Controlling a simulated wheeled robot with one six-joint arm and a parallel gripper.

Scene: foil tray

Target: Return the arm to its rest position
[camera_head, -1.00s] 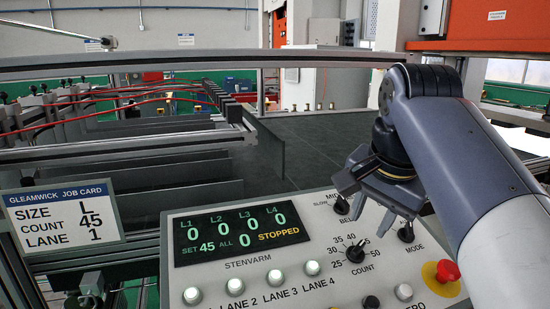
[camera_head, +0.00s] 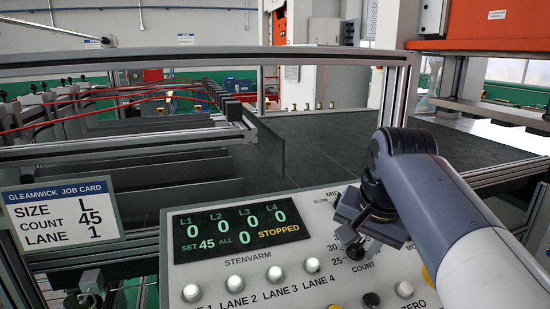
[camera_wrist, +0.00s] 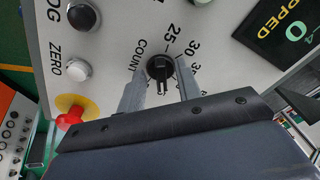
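My gripper (camera_head: 356,236) hangs low over the control panel (camera_head: 290,200), just above the black COUNT knob (camera_head: 355,251). In the wrist view my gripper (camera_wrist: 158,90) has its two fingers apart, with the COUNT knob (camera_wrist: 160,67) showing between them. I cannot tell whether a finger touches the knob. My arm reaches in from the lower right and hides the panel's right part. The display (camera_head: 230,235) reads SET 45, ALL 0, STOPPED, with zeros for L1 to L4.
The job card (camera_head: 60,212) at left reads SIZE L, COUNT 45, LANE 1. A red stop button (camera_wrist: 70,118) on yellow and a white ZERO button (camera_wrist: 78,70) lie near the gripper. An aluminium frame bar (camera_head: 200,62) crosses behind the panel. The dark table (camera_head: 320,145) beyond is clear.

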